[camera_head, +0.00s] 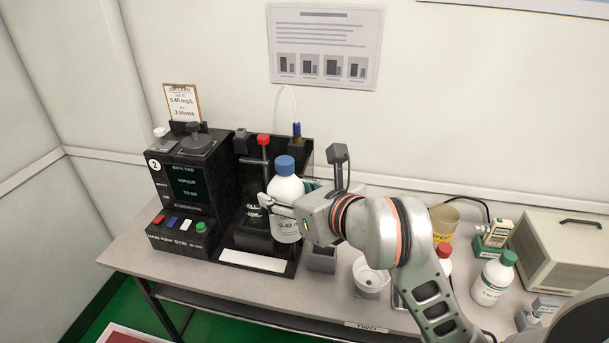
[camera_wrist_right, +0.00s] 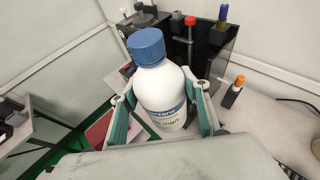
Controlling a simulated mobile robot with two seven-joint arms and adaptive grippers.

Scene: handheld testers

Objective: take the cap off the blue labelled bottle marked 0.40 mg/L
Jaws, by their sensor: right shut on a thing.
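The white bottle (camera_head: 287,207) has a blue screw cap (camera_head: 285,165) on its top and a blue-edged label that reads 0.40 in the head view. My right gripper (camera_head: 268,203) is shut around the bottle's body and holds it upright in front of the black tester stand. In the right wrist view the bottle (camera_wrist_right: 160,88) sits between the two green-padded fingers of the right gripper (camera_wrist_right: 163,108), with the blue cap (camera_wrist_right: 146,46) clear above them. I cannot tell whether its base touches anything. My left gripper is not in view.
A black tester (camera_head: 185,180) with a screen and coloured buttons stands at left, a card reading 0.40 mg/L (camera_head: 183,103) above it.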

